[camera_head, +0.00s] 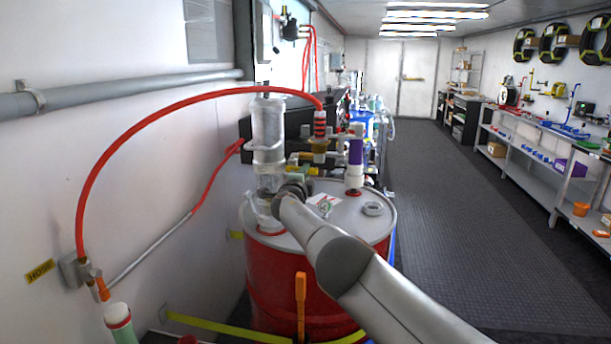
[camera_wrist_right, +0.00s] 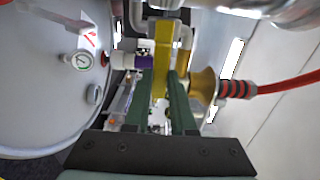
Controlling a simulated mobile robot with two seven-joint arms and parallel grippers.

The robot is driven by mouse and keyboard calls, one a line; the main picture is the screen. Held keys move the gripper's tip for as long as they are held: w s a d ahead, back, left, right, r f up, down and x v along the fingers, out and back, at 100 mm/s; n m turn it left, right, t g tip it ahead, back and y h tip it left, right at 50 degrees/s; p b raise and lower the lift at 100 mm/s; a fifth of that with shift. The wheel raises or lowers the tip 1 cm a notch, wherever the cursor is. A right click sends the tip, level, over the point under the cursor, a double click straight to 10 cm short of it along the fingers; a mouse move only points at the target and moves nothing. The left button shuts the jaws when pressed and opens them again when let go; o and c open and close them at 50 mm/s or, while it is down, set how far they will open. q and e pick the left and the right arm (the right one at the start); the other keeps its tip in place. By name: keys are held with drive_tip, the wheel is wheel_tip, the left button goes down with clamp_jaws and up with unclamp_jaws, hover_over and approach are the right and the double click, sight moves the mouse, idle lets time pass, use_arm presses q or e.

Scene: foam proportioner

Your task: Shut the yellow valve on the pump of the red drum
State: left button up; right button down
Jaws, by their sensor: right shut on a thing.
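The red drum (camera_head: 290,285) stands against the left wall with a grey lid, which also fills the left of the right wrist view (camera_wrist_right: 45,85). The pump (camera_head: 268,140) rises from the lid as a clear and grey column. The yellow valve (camera_wrist_right: 163,55) shows as a flat yellow handle near a brass fitting (camera_wrist_right: 203,85). My right gripper (camera_wrist_right: 168,88) has its two green fingers on either side of this handle and is shut on it. In the head view my right wrist hides most of the gripper.
A red hose (camera_head: 180,98) arcs from the wall to the pump outlet. A purple-and-white fitting (camera_head: 355,160) and a gauge (camera_head: 325,207) stand on the lid. An orange handle (camera_head: 300,300) stands before the drum. The aisle floor (camera_head: 450,200) at right is clear.

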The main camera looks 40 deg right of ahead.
idle(0.4)
drive_tip(key=c, duration=0.7)
unclamp_jaws()
drive_tip(key=shift+c, duration=0.2)
use_arm(q)
drive_tip(key=shift+r, duration=0.1)
